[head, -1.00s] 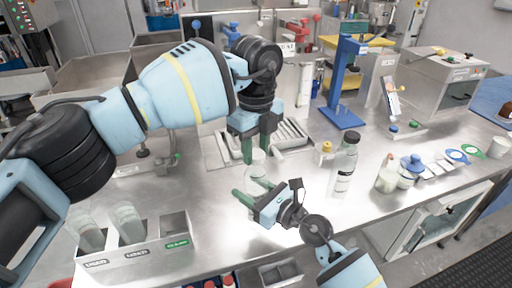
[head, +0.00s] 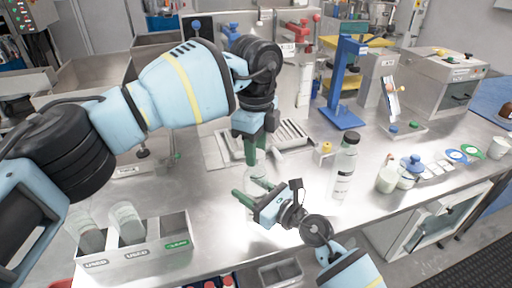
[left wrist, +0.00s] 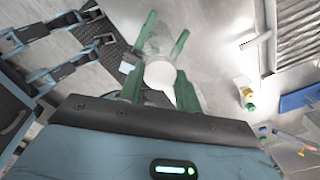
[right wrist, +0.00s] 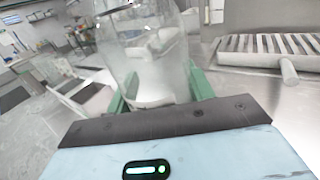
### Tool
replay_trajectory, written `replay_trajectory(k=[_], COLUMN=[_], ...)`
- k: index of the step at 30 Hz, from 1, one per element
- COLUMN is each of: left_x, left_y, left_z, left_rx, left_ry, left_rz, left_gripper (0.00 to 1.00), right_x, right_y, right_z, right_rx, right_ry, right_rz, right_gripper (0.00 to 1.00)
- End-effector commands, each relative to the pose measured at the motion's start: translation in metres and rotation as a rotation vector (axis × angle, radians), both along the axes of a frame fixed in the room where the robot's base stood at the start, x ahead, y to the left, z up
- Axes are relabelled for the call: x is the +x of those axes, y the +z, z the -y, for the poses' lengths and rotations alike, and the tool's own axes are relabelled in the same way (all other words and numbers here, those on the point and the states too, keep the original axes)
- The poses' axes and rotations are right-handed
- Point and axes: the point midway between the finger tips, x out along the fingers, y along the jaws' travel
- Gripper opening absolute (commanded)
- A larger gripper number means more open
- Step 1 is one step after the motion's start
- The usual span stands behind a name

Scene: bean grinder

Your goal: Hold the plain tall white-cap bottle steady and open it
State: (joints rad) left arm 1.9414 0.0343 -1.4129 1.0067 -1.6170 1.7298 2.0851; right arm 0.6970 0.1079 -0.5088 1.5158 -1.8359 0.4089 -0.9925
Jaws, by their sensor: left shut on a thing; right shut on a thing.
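The clear bottle (head: 258,175) stands upright on the steel bench, partly hidden by my grippers in the head view. Its white cap (left wrist: 160,76) shows between the green fingers of my left gripper (head: 256,152). That gripper comes down from above and is shut on the cap. My right gripper (head: 250,188) comes in low from the front and is shut on the bottle's body. In the right wrist view, the transparent body (right wrist: 148,65) fills the space between its fingers.
A taller black-capped bottle (head: 344,168) stands to the right. A blue-capped jar (head: 410,172) and a beaker (head: 388,180) are farther right. A slatted drain tray (head: 285,135) lies behind. A steel holder with cups (head: 130,258) sits front left.

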Motion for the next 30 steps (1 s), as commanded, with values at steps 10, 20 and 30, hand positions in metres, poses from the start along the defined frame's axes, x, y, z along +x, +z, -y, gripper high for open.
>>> replay_trajectory(k=[10, 20, 30], left_x=[0.0, 0.0, 0.0], left_y=[0.01, 0.019, 0.022], left_z=[0.0, 0.0, 0.0], left_rx=[0.0, 0.0, 0.0], left_ry=[-0.001, -0.001, -0.001], left_rz=[0.001, 0.001, 0.0], left_gripper=[0.06, 0.06, 0.06], right_x=[0.0, 0.0, 0.0], right_y=[-0.001, -0.001, -0.001], right_z=[0.0, 0.0, 0.0], right_rx=[0.0, 0.0, 0.0], right_ry=[0.0, 0.0, 0.001], right_rz=[-0.001, -0.001, -0.001], right_gripper=[0.0, 0.0, 0.0])
